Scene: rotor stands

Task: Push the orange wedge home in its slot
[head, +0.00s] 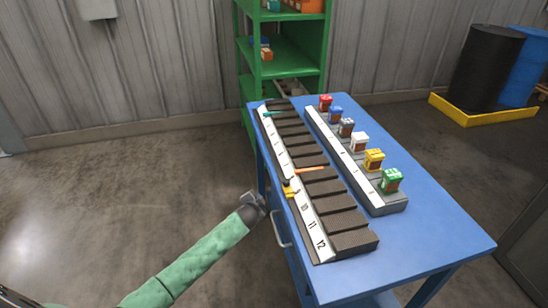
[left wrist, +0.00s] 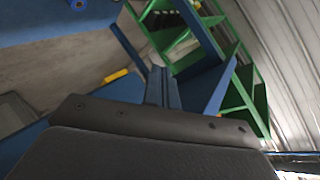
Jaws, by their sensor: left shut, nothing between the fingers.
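The orange wedge (head: 311,170) is a thin bar lying across the long dark slotted rack, around the middle of its length. Its near end is by the white numbered strip. I cannot tell how deep it sits. My left gripper (head: 256,199) is shut and empty, off the table's left edge and apart from the wedge. Its closed fingers (left wrist: 163,87) show in the left wrist view, where I cannot make out the wedge. My right gripper is not in view.
The slotted rack (head: 338,218) stands on a blue table (head: 434,223). A yellow and black piece (head: 289,188) sits at its numbered edge below the wedge. A second rack (head: 389,205) to the right holds several coloured blocks. A green shelf (head: 286,69) stands behind.

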